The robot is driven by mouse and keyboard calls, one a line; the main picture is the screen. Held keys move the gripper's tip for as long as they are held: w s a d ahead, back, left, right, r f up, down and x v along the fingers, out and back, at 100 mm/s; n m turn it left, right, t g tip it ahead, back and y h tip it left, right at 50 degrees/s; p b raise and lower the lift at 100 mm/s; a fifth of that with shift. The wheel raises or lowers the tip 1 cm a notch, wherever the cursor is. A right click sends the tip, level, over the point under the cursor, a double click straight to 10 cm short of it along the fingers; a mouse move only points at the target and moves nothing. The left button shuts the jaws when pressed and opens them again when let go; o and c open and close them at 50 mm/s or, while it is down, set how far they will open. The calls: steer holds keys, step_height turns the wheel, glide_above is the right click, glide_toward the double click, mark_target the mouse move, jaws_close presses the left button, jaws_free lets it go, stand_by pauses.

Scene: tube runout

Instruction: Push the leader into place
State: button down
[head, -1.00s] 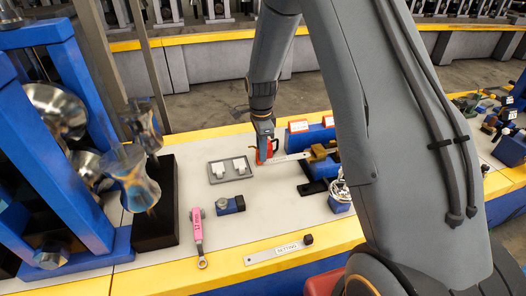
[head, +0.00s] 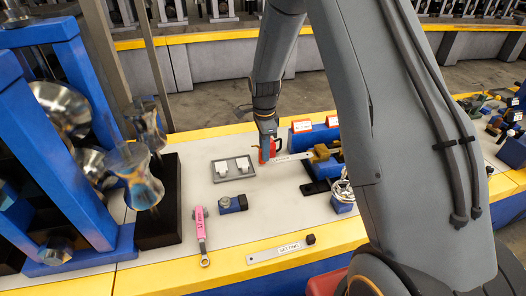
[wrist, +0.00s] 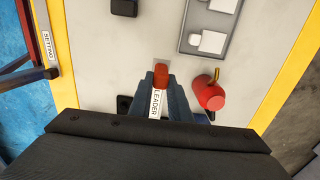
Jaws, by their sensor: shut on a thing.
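The leader is a flat pale strip (head: 292,158) with a red end piece. In the wrist view its label reads LEADER (wrist: 157,104), and the red end (wrist: 161,75) sits between the fingertips. My gripper (head: 267,152) points down at the bench and is shut on the leader; its fingers also show in the wrist view (wrist: 160,88). In the head view the strip runs right from my gripper to a brass-coloured block (head: 320,153). Whether its far end is inside or only against the block I cannot tell.
A red rounded piece (wrist: 208,94) stands close beside my gripper. A grey tray (head: 217,179) with two white blocks lies left of it. A blue clamp block (head: 230,205), pink wrench (head: 201,233) and SETTING strip (head: 283,250) lie nearer. A blue frame with rollers (head: 130,170) stands left.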

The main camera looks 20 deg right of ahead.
steer(key=shift+d, duration=0.4)
steer(key=a, duration=0.5)
stand_by(0.3)
